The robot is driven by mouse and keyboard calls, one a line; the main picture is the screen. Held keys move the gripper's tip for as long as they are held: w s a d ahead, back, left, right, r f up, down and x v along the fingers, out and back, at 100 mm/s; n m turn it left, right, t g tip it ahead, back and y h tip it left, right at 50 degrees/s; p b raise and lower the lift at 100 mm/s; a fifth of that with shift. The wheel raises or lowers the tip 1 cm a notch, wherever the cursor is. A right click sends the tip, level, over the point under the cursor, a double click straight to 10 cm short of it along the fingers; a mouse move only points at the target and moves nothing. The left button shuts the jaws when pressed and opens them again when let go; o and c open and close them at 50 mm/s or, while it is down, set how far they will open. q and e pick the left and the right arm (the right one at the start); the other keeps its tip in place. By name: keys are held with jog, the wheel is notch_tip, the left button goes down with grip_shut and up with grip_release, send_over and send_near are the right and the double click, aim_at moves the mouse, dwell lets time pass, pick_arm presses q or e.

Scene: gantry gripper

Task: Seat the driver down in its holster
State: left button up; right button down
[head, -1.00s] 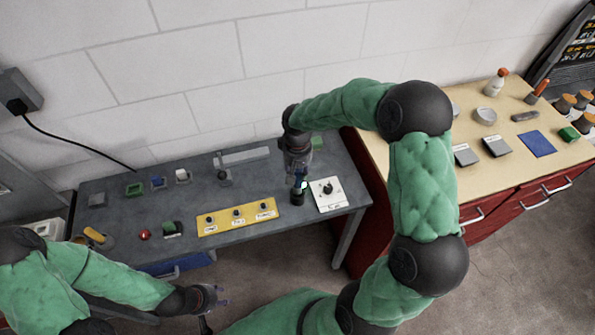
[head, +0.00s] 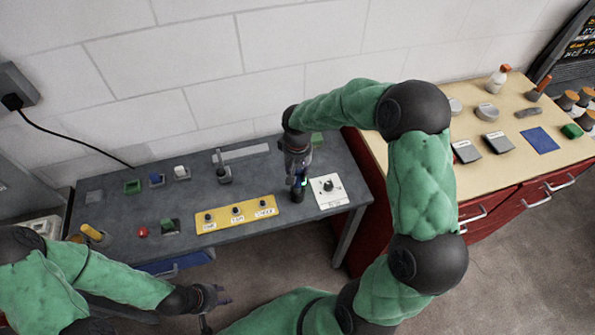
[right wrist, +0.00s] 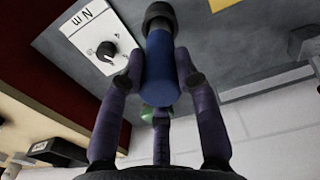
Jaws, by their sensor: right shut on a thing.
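My right gripper (head: 299,176) points down at the dark table's right part, its fingers closed around a blue cylinder, which I take as the driver (right wrist: 161,72). In the right wrist view my right gripper (right wrist: 159,62) has fingers on both sides of the blue body. A dark round collar (right wrist: 159,14) is at its far end, against the grey table; I cannot tell whether this is the holster or part of the driver. In the head view the driver's lower end looks dark and upright. My left gripper (head: 213,297) is in front of the table, its fingertips apart and empty.
A white dial plate (head: 327,191) lies close right of the right gripper; a yellow panel with several knobs (head: 236,214) lies left. A yellow-handled thing (head: 91,231) stands far left. A small post on a base (head: 223,172) stands behind the panel. The wooden bench (head: 440,140) is right.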

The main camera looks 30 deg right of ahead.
jog(key=shift+f+b, duration=1.25)
jog(key=shift+f, duration=0.4)
jog(key=c, duration=0.8)
grip_release()
notch_tip(320, 180, up, 12)
jog(key=shift+r, duration=0.1)
